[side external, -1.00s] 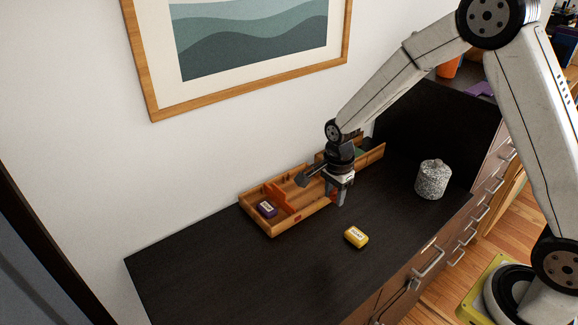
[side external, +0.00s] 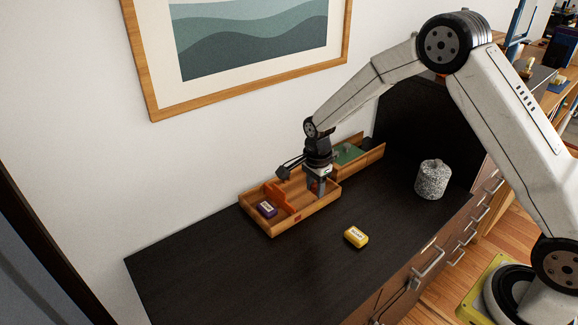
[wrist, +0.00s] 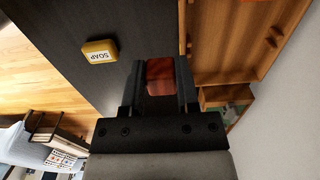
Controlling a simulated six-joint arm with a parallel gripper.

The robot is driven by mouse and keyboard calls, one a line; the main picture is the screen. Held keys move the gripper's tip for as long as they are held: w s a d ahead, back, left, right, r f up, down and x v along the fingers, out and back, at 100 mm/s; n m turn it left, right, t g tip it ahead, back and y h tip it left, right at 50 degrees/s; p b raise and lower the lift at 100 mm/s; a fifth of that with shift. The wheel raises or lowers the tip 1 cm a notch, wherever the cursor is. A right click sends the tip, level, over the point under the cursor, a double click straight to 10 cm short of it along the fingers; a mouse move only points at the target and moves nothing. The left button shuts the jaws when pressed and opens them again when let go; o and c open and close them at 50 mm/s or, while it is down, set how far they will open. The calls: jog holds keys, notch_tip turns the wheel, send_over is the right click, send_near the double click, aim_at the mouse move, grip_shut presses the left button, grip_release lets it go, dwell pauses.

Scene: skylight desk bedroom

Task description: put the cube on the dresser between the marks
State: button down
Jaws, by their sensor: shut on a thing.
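My gripper (side external: 319,188) is over the right end of the wooden tray (side external: 272,234) on the dark dresser top (side external: 220,275) in the side view. In the wrist view my gripper (wrist: 161,82) is shut on a reddish-brown cube (wrist: 161,77), held between its two fingers. The tray (wrist: 230,45) lies just right of the fingers there. In the side view the cube is hidden by the fingers, and I cannot tell its exact height. I cannot make out the marks on the dresser in either view.
A yellow soap (side external: 356,237), also in the wrist view (wrist: 100,51), lies in front of the tray. A second wooden tray with a green item (side external: 347,154) stands behind. A speckled jar (side external: 433,179) stands right. The dresser's left is clear.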

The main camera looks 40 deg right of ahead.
send_over(294, 206)
jog(key=shift+s+f, duration=0.15)
jog(key=shift+f, duration=1.6)
jog(key=shift+s+f, duration=0.1)
jog(key=shift+f, duration=1.65)
jog(key=shift+w+f, duration=0.2)
jog(key=shift+f, duration=1.55)
jog(key=shift+f, duration=0.1)
jog(key=shift+c, duration=1.7)
grip_release()
notch_tip(294, 206, up, 12)
